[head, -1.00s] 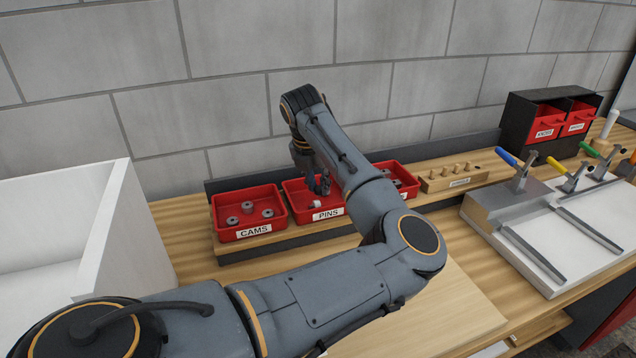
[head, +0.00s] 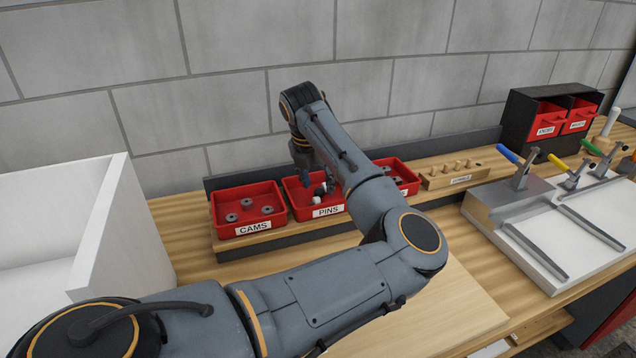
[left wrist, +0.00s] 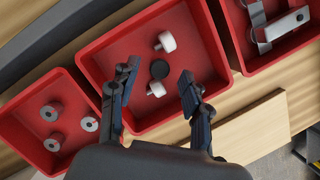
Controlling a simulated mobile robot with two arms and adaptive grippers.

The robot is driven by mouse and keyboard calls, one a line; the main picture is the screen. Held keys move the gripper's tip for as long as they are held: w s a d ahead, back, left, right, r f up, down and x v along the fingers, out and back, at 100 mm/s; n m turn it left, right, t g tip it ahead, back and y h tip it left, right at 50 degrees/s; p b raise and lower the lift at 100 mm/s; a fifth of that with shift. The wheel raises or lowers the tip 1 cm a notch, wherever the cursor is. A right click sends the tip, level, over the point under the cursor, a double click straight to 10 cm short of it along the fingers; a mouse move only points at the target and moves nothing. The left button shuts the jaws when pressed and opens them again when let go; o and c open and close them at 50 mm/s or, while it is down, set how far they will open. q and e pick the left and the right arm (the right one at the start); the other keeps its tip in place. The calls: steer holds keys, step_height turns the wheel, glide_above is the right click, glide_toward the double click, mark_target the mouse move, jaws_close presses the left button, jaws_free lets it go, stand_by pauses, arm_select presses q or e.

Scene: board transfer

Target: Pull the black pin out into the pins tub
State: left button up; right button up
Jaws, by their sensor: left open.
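The red pins tub (head: 292,207) stands on the shelf by the wall, between two other red tubs. In the left wrist view its red wall shows (left wrist: 98,66). The black pin (left wrist: 159,69) lies inside the tub, next to two white-headed pins (left wrist: 167,41). My left gripper (left wrist: 154,82) is open above the tub, with its fingers on either side of the black pin and apart from it. In the head view my left gripper (head: 318,184) is small and partly hidden by my own arm. My right gripper is not in view.
The cams tub (head: 226,230) with several grey rings stands left. Another red tub (head: 402,168) with metal parts is right, partly behind my arm. A wooden block with pegs (head: 452,174), a clamp fixture (head: 540,235) and a black bin rack (head: 525,110) stand farther right.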

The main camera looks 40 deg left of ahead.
arm_select(q)
steer(key=v, duration=1.1)
steer(key=shift+r, duration=0.2)
steer(key=shift+s, duration=0.1)
